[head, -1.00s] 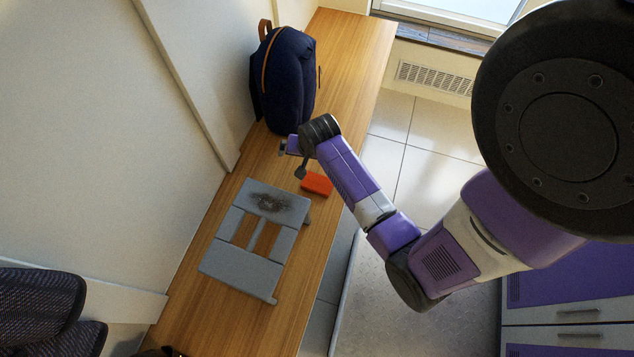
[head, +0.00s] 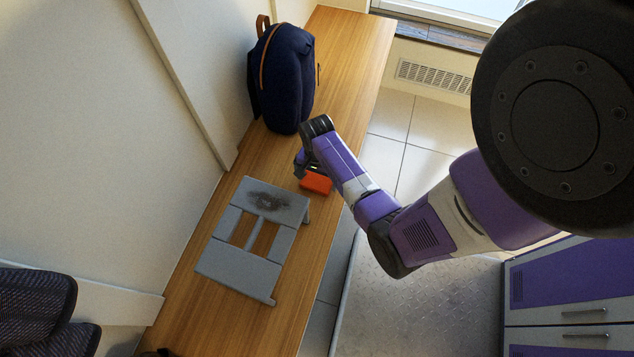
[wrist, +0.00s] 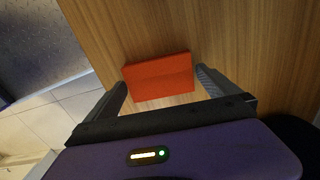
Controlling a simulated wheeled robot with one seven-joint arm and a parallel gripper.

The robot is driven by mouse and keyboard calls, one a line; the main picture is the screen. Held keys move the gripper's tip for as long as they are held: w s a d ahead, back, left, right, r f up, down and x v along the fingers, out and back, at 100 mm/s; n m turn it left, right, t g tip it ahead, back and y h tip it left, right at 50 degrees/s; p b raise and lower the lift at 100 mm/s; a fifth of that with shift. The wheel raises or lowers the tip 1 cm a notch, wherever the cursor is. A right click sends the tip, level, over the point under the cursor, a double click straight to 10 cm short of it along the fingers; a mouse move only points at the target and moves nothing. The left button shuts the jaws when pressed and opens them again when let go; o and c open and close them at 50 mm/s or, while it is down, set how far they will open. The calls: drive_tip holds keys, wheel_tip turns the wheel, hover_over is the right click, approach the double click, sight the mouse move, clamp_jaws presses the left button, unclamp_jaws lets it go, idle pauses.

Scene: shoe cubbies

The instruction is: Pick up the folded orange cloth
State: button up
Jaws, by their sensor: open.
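The folded orange cloth (head: 316,183) lies flat on the wooden bench, near its front edge and just beyond the corner of the grey stool. In the wrist view the cloth (wrist: 160,78) shows as a small rectangular block between the two finger ends. My gripper (wrist: 160,85) is open, with one dark finger on each side of the cloth. In the head view my gripper (head: 302,172) is over the bench beside the cloth, partly hidden by my own wrist. I cannot tell whether the fingers touch the cloth.
A grey slatted stool (head: 245,268) with a dark smudge stands on the wooden bench (head: 350,65). A navy backpack (head: 284,80) with brown straps leans near the wall behind my gripper. Mesh chairs or bags (head: 35,310) sit at lower left. Tiled floor lies beyond the bench edge.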

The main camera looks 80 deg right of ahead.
sight(317, 180)
drive_tip(key=shift+f, duration=0.3)
drive_tip(key=c, duration=1.1)
drive_tip(key=shift+o, duration=0.2)
drive_tip(key=shift+r, duration=0.1)
wheel_tip(317, 180, up, 20)
drive_tip(key=p, duration=0.4)
